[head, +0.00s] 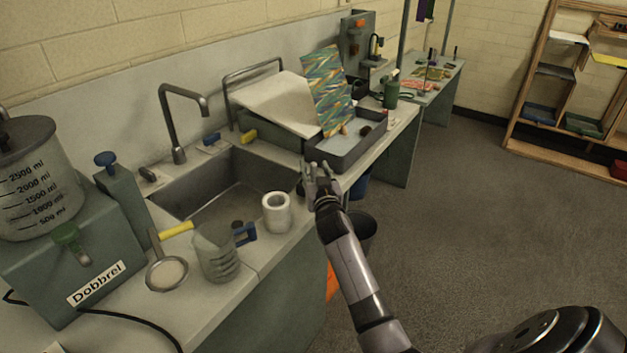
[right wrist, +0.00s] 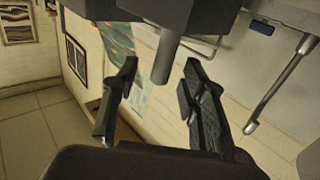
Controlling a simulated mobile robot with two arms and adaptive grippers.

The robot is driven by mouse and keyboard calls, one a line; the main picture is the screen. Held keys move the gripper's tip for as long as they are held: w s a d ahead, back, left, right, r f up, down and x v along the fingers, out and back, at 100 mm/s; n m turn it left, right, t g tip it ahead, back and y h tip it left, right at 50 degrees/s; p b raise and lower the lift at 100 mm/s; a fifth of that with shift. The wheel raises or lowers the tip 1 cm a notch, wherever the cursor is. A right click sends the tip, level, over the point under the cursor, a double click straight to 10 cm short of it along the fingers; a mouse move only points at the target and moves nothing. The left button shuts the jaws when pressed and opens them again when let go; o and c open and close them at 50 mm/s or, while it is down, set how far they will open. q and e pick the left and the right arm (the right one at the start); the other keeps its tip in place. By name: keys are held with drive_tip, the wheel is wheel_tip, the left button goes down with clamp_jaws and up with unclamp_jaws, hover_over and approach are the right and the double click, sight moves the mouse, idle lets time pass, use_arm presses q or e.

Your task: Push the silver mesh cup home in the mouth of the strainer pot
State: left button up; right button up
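A white round pot (head: 277,214) with an open mouth stands on the counter by the front right of the sink; it may be the strainer pot. I cannot make out a silver mesh cup for certain. My right gripper (head: 320,172) is above the counter beyond the white pot, near the tray, fingers apart. In the right wrist view its fingers (right wrist: 158,100) are spread. A grey cylinder (right wrist: 164,60) shows beyond them; I cannot tell what it is. My left gripper is out of view.
A clear ribbed jug (head: 216,256) with a blue handle stands left of the white pot. Behind are the sink (head: 215,205) and a bent tap (head: 180,125). A grey tray (head: 350,158) is near my gripper. A Dobbrel box (head: 75,262) is at left.

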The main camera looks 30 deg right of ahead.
drive_tip(key=shift+x, duration=1)
drive_tip(key=shift+a, duration=0.1)
drive_tip(key=shift+s, duration=0.1)
clamp_jaws()
